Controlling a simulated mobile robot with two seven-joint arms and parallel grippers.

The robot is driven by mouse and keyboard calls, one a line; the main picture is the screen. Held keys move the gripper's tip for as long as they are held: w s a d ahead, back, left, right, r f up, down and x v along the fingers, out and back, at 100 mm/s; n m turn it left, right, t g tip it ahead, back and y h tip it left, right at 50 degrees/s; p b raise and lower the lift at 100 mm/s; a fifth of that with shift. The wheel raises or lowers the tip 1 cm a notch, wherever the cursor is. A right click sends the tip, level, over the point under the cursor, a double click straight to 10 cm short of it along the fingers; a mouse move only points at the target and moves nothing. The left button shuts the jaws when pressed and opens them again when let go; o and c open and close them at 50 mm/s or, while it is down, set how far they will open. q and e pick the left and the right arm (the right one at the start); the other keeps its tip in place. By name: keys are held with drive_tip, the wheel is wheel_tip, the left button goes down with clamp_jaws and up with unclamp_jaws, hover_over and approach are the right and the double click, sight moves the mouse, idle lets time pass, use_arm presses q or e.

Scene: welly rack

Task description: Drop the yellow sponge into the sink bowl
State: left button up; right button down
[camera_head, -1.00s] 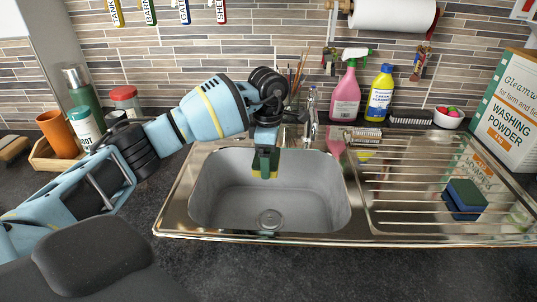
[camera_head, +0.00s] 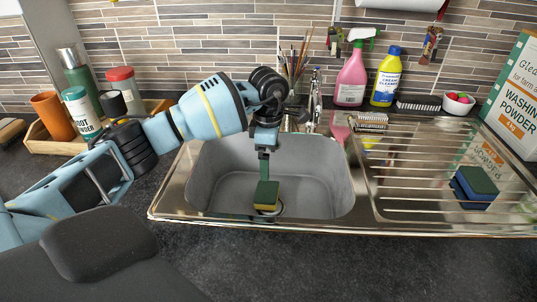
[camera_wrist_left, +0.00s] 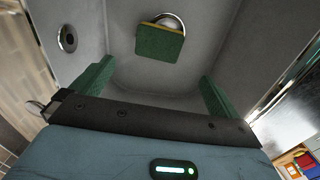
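The yellow sponge (camera_head: 266,195), with a green top layer and yellow underside, is inside the sink bowl (camera_head: 215,180), over the drain. I cannot tell whether it touches the bowl's floor. My left gripper (camera_head: 264,168) is above the sponge, inside the bowl's outline, and apart from it. In the left wrist view, the green fingers of this gripper (camera_wrist_left: 155,85) are wide apart and empty. The sponge (camera_wrist_left: 160,42) shows beyond them, partly covering the drain ring. My right gripper is not in view.
A ribbed metal drainer (camera_head: 410,190) adjoins the bowl, with a blue-and-green sponge (camera_head: 474,187) on it. A pink spray bottle (camera_head: 351,80) and a yellow bottle (camera_head: 386,78) stand behind. A wooden tray (camera_head: 50,147) with containers is at the left.

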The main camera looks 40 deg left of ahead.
use_arm(q)
wheel_tip(320, 180, up, 8)
idle(0.6)
drive_tip(key=shift+f, duration=0.15)
idle(0.5)
